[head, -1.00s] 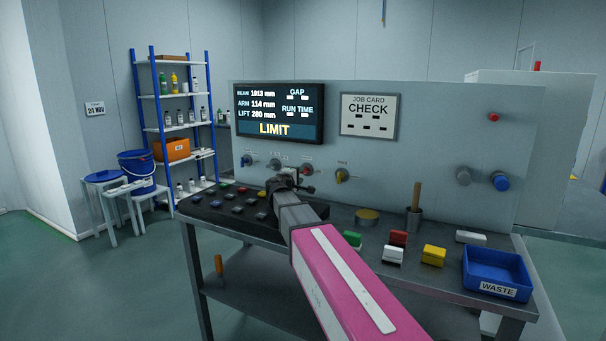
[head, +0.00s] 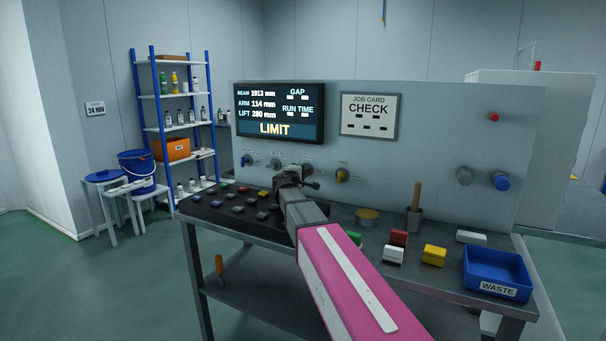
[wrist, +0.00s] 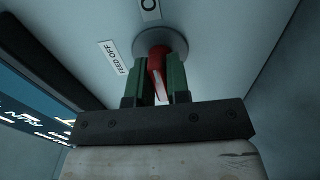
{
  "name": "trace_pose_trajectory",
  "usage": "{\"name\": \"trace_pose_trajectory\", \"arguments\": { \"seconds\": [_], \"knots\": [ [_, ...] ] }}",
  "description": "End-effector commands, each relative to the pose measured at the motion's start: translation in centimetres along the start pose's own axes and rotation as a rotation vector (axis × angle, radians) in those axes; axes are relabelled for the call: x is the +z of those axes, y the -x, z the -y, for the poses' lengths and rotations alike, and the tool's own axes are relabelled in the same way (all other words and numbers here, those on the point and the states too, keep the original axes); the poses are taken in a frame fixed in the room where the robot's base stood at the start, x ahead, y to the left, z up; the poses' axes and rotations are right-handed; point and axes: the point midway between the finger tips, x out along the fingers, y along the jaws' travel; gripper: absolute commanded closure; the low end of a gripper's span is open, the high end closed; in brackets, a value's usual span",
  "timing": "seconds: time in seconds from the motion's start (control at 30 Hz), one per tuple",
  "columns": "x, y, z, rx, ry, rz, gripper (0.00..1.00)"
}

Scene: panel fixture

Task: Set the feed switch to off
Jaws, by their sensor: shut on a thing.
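In the wrist view the feed switch (wrist: 158,55) is a red knob with a white stripe on a round grey base on the panel. A tilted label reading FEED OFF (wrist: 113,58) is to its upper left, and another label is cut off at the top edge. The green fingers of my gripper (wrist: 160,84) are shut on the knob, one on each side. The stripe shows between them, tilted slightly; I cannot tell which mark it points to. In the head view my gripper (head: 300,177) is at the panel's knob row and hides the switch.
A yellow knob (head: 342,175) is right of my gripper, and a blue knob (head: 247,160) is at the row's left end. The display (head: 279,113) above reads LIMIT. Below are a dark button board (head: 225,212), loose blocks and a blue waste tray (head: 497,270).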

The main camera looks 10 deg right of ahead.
Motion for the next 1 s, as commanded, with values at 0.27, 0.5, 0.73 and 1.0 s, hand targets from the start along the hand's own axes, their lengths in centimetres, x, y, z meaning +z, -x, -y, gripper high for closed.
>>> {"name": "trace_pose_trajectory", "arguments": {
  "seconds": [0.27, 0.5, 0.73, 1.0],
  "knots": [
    [0.0, 0.04, 0.04, -0.001, 0.066, 0.0, 1.0],
    [0.01, 0.05, 0.06, -0.001, 0.233, 0.0, 1.0],
    [0.01, 0.06, 0.07, -0.001, 0.449, 0.0, 1.0],
    [0.01, 0.07, 0.08, -0.002, 0.706, 0.0, 1.0]
  ]
}}
